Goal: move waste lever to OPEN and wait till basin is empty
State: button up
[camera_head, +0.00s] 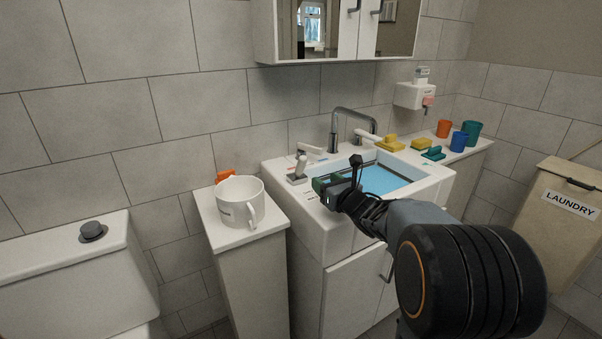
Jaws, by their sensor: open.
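The white basin (436,181) holds blue water (385,180). A short upright pale lever (300,167) on a grey base stands on the basin's left rim; it may be the waste lever. Small marks on the rim near it are too small to read, so I cannot tell its setting. My gripper (325,190) is open over the basin's left front part, just right of the lever and apart from it. My gripper and arm hide part of the basin's front and left inside.
A chrome tap (345,118) with side handles stands behind the basin. Yellow and green things (421,145) and coloured cups (459,141) lie to the right. A white mug (240,201) stands on a narrow cabinet at left. A laundry bin (562,215) is far right.

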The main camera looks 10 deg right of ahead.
aim_at(304, 165)
jog(key=shift+w+a+f+n, duration=0.2)
jog(key=shift+w+n, duration=0.1)
jog(key=shift+w, duration=0.1)
jog(key=x, duration=0.6)
jog(key=p+x, duration=0.1)
jog(key=x, duration=0.5)
jog(key=shift+w+a+r, duration=0.2)
jog(key=shift+w+a, duration=0.05)
jog(key=shift+w, duration=0.1)
grip_shut()
